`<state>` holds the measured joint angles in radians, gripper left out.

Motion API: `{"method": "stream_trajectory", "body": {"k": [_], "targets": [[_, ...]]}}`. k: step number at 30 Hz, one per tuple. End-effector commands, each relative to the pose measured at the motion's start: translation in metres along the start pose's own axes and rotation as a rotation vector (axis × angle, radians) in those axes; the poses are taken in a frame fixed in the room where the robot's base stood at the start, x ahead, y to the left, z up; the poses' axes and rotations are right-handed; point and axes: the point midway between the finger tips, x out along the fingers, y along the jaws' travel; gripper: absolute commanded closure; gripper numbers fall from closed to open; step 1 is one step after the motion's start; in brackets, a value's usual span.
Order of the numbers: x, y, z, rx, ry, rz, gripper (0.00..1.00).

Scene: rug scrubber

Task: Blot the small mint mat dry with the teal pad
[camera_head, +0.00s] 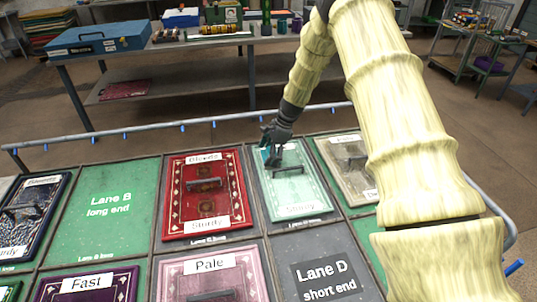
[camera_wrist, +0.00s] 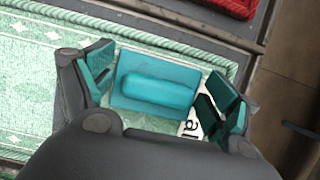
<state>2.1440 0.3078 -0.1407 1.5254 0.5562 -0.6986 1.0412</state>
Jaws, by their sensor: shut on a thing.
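The small mint mat (camera_head: 298,188) lies in its bay right of the red mat, with a white label at its near end and a dark handle-like piece (camera_head: 287,171) on it. It fills the left of the wrist view (camera_wrist: 38,75). My gripper (camera_head: 271,156) is over the mat's far left end. In the wrist view my gripper (camera_wrist: 160,92) is shut on the teal pad (camera_wrist: 125,68), with a finger at each end of its rounded grip. The pad is over the mat's edge area; whether it touches the mat cannot be told. The far label (camera_wrist: 191,129) is partly hidden.
A red mat (camera_head: 175,205) lies left of the mint mat, a beige mat (camera_head: 335,150) right. Near bays hold a pink mat (camera_head: 170,287) and a bare "Lane D" panel. A workbench (camera_head: 150,50) stands behind.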

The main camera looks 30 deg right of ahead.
Motion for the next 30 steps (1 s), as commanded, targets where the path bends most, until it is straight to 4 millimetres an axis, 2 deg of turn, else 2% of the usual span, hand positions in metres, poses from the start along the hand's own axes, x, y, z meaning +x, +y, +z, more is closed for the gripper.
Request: {"method": "stream_trajectory", "body": {"k": [5, 19, 30], "targets": [[-0.002, 0.002, 0.001, 0.001, 0.000, 0.004, 0.43], [-0.040, 0.001, 0.017, 0.000, 0.000, 0.001, 0.43], [-0.043, 0.000, 0.018, 0.000, 0.000, 0.001, 0.43]]}}
